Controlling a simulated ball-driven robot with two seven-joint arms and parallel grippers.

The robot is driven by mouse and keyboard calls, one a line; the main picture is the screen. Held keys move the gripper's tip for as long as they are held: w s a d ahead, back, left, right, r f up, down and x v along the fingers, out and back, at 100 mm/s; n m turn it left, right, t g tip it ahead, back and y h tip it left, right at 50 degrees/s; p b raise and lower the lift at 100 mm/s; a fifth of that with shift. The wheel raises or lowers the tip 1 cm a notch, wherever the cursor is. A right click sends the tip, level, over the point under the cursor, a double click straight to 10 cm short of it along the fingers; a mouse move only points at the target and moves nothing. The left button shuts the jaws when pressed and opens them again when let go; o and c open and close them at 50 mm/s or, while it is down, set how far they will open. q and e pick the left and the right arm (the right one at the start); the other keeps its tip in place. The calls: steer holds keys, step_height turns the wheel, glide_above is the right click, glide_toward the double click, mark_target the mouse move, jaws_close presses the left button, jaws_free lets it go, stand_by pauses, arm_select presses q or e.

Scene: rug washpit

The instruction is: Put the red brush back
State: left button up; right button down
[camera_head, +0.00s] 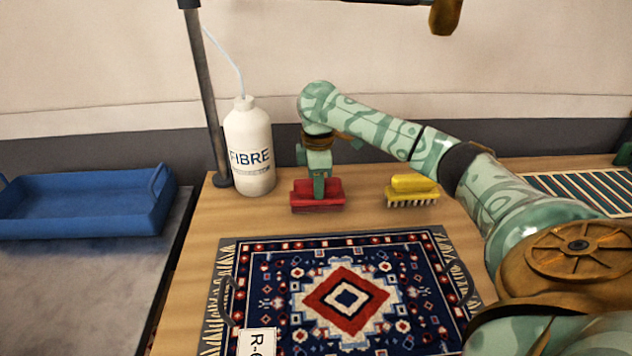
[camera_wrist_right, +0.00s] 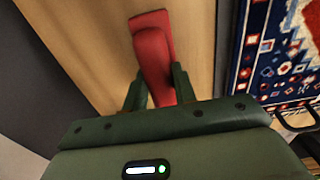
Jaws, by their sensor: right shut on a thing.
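The red brush (camera_head: 332,197) is at the back of the wooden table, between the white bottle and the yellow brush. My right gripper (camera_head: 319,187) points down on it from above, shut on its red handle. In the right wrist view the red brush (camera_wrist_right: 151,40) shows between the two fingers of the right gripper (camera_wrist_right: 159,88). The brush looks level and at or close to the table top; I cannot tell whether it touches. Its underside is hidden. My left gripper is not in view.
A white FIBRE bottle (camera_head: 249,150) stands left of the brush by a dark post (camera_head: 207,100). A yellow brush (camera_head: 412,190) lies to the right. A patterned rug (camera_head: 280,262) covers the front. A blue tray (camera_head: 85,210) is far left, a slatted rack (camera_head: 575,190) far right.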

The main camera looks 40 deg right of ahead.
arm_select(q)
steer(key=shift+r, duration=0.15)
arm_select(e)
steer(key=c, duration=1.1)
jaws_free()
arm_select(q)
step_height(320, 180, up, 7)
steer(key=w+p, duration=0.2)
steer(key=p, duration=0.5)
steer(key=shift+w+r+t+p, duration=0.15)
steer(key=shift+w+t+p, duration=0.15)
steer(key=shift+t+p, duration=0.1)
arm_select(e)
step_height(320, 180, up, 12)
steer(key=shift+r, duration=0.15)
